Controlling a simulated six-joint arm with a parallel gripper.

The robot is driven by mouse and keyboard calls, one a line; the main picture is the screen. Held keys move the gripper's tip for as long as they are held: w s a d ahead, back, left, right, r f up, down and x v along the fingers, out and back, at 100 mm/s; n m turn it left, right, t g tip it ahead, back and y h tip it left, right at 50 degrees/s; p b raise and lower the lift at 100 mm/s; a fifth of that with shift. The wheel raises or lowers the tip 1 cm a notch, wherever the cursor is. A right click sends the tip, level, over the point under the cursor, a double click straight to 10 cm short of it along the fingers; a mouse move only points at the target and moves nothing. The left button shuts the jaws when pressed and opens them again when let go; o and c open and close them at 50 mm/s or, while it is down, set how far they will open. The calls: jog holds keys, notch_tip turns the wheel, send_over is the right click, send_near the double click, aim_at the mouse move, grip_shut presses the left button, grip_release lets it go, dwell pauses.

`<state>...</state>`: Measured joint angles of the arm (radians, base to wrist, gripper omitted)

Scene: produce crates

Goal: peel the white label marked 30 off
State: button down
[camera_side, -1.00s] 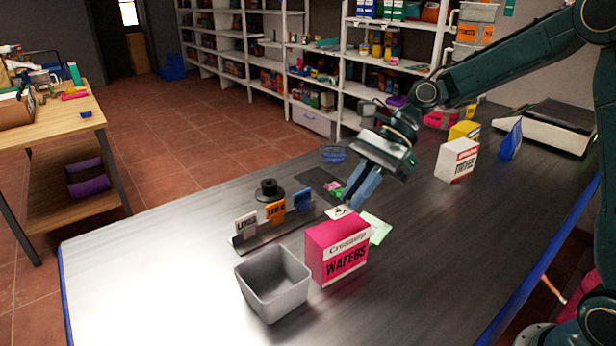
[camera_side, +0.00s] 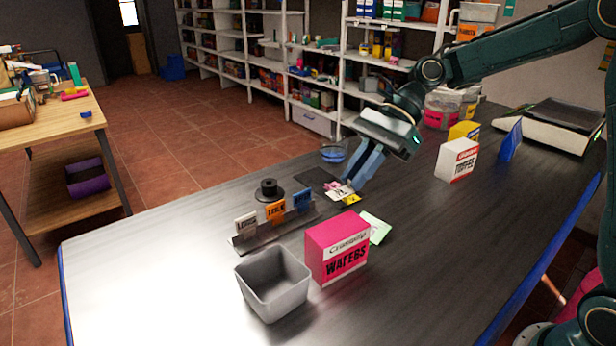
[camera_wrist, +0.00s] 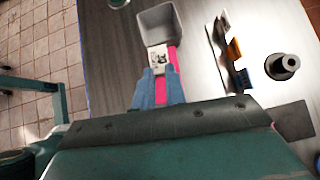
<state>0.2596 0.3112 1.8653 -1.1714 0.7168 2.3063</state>
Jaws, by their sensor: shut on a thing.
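My gripper (camera_side: 352,188) is shut on a small white label (camera_side: 334,191) with dark marking. The label shows between my fingertips (camera_wrist: 161,76) in the wrist view (camera_wrist: 161,57), clear of any surface as far as I can tell. The pink WAFERS box (camera_side: 337,249) stands upright on the dark table, with its top bare pink. In the wrist view a strip of the box (camera_wrist: 176,88) shows behind my fingers; the label and fingers hide most of it.
A grey open bin (camera_side: 273,283) stands left of the box. A rail with white, orange and blue cards (camera_side: 275,212) and a black spool (camera_side: 268,189) lie behind it. A green slip (camera_side: 376,228) lies beside the box. A TOFFEE box (camera_side: 457,160) stands further right.

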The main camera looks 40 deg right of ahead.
jog(key=shift+r, duration=1.3)
